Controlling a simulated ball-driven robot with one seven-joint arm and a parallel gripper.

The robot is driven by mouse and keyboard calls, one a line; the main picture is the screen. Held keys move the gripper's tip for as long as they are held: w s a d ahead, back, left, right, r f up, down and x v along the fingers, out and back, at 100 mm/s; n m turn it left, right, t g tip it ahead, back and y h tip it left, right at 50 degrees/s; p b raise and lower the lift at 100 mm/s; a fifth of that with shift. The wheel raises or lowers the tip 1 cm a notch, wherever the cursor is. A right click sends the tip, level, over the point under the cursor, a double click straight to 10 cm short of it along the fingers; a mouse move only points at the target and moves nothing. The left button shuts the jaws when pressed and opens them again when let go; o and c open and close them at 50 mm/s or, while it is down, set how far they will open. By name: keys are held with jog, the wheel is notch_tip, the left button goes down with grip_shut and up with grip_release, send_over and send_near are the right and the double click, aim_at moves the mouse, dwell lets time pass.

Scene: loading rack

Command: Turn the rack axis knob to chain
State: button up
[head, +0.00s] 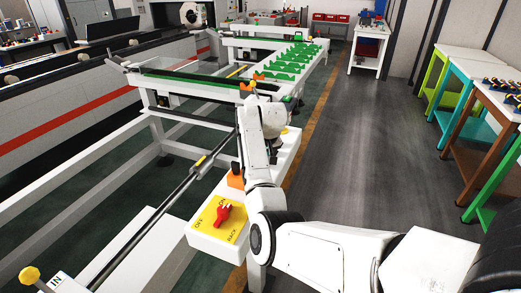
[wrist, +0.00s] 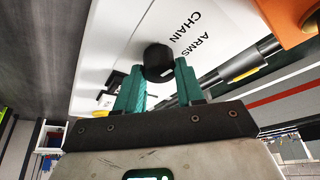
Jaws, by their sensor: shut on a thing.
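In the wrist view the black rack axis knob (wrist: 158,60) sits on a white panel (wrist: 128,30). The words CHAIN (wrist: 181,41) and ARMS (wrist: 190,44) are printed beside the knob, to its right in the picture. My gripper (wrist: 159,74) has green fingers, one on each side of the knob, and is shut on it. A small light mark shows on the knob's lower right; which label it faces I cannot tell. In the head view my arm hides the knob and the gripper's fingers.
A yellow plate (head: 209,214) with a red switch (head: 223,213) lies on the white box nearer me. An orange part (head: 235,178) stands behind it. The white rack frame (head: 130,185) is to the left. Grey floor (head: 370,130) is clear to the right, before coloured tables (head: 470,75).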

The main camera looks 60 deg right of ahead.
jog(key=shift+r+n+t+y+p, duration=0.1)
jog(key=shift+n+t+y+p, duration=0.2)
jog(key=shift+n+p, duration=0.6)
jog(key=shift+n, duration=0.3)
jog(key=o, duration=1)
jog(key=shift+o, duration=0.2)
jog(key=b+v, duration=0.2)
jog(key=v, duration=0.8)
jog(key=shift+s+r, duration=0.15)
jog(key=shift+r, duration=0.2)
